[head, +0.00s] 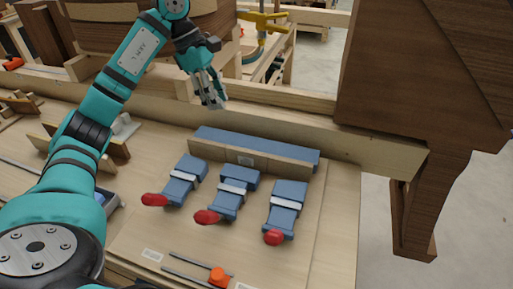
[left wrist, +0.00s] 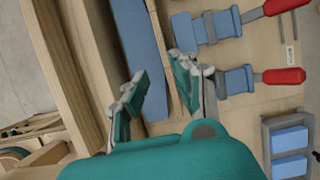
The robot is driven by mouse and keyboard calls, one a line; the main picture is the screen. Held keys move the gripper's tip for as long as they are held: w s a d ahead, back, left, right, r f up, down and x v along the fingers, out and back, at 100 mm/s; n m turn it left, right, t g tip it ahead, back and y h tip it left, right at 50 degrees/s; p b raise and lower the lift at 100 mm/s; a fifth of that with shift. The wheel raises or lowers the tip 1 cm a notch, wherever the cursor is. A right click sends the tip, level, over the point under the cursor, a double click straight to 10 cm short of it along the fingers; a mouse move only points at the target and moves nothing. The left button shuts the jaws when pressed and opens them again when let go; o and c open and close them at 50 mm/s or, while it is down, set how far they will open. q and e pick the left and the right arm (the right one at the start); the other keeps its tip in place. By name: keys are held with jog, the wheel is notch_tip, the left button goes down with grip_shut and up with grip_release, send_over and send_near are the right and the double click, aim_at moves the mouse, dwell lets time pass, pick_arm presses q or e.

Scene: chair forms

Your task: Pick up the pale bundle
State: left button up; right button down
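I cannot make out a pale bundle for certain in either view. A small pale grey-white thing (head: 124,127) shows beside my left arm in the head view, too small and partly hidden to name. My left gripper (head: 215,103) hangs above the back of the bench, behind the long blue bar (head: 270,147). In the left wrist view my left gripper (left wrist: 157,83) has its fingers apart. The blue bar (left wrist: 141,50) and bench wood show between and beyond them, and nothing is held. My right gripper is not in view.
Several blue clamps with red handles (head: 285,207) lie in front of the bar. A thin rod with an orange piece (head: 217,276) lies near the front. A dark wooden piece of furniture (head: 425,90) stands at right. Wooden rails (head: 300,120) run behind the bar.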

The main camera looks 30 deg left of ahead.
pick_arm(q)
jog(key=p, duration=0.3)
send_over(244, 150)
jog(key=a, duration=0.2)
jog(key=f, duration=1)
jog(key=shift+s, duration=0.25)
jog(key=shift+f, duration=0.25)
jog(key=shift+d+f, duration=0.15)
jog(key=p+x, duration=0.3)
jog(key=x, duration=0.1)
jog(key=shift+w+d+f, duration=0.15)
jog(key=shift+f, duration=0.3)
jog(key=shift+f+b, duration=0.15)
jog(key=shift+b, duration=0.2)
grip_shut()
